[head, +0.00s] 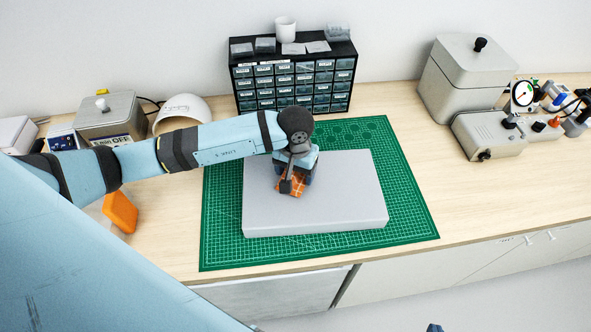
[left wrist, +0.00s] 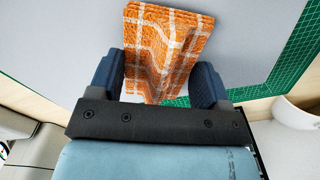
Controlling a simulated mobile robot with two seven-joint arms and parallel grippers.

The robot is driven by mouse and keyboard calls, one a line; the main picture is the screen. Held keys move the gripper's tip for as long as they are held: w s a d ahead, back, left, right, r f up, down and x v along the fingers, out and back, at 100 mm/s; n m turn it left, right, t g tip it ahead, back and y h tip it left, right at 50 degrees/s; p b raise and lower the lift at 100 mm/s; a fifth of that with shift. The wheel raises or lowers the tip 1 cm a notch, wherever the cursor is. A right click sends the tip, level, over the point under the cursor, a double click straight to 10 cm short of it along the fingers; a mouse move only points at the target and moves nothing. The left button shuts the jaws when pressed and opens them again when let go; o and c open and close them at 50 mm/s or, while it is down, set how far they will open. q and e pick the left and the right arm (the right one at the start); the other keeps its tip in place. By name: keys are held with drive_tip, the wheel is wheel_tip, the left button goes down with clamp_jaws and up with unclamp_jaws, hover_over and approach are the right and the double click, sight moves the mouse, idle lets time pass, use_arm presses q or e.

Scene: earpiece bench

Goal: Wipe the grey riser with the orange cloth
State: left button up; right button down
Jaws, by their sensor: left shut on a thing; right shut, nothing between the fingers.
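The grey riser (head: 340,195) is a flat, wide block lying on the green cutting mat. My left gripper (head: 292,180) points down over the left back part of the riser's top. It is shut on the orange checked cloth (head: 289,188), which shows white lines. In the left wrist view the cloth (left wrist: 168,45) hangs bunched between the two dark blue fingers (left wrist: 160,85), over the grey surface. Whether the cloth touches the riser is hard to tell. Only a small dark blue tip of my right gripper (head: 435,328) shows at the bottom edge of the head view.
The green mat (head: 410,215) is clear around the riser. A black drawer cabinet (head: 293,80) stands behind it. Grey boxes (head: 470,75) and small instruments stand at the right. An orange object (head: 120,212), a white cup-like holder (head: 182,112) and a box (head: 110,115) are at the left.

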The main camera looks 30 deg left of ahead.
sight(296, 188)
use_arm(q)
drive_tip(key=shift+f+b, duration=0.4)
drive_tip(key=shift+f, duration=0.1)
drive_tip(key=shift+s+d+r, duration=0.1)
drive_tip(key=shift+s+d, duration=0.45)
drive_tip(key=shift+s, duration=0.3)
drive_tip(key=shift+s+d+r, duration=0.1)
drive_tip(key=shift+s+d, duration=0.45)
drive_tip(key=shift+s, duration=0.3)
drive_tip(key=shift+f+b, duration=0.3)
drive_tip(key=shift+b, duration=0.45)
drive_tip(key=shift+w+a+f+b, duration=0.1)
drive_tip(key=shift+w+a+b, duration=0.45)
drive_tip(key=shift+w+b, duration=0.2)
drive_tip(key=shift+w+a+b, duration=0.5)
drive_tip(key=shift+w+b, duration=0.15)
drive_tip(key=shift+w, duration=0.15)
drive_tip(key=shift+a, duration=0.1)
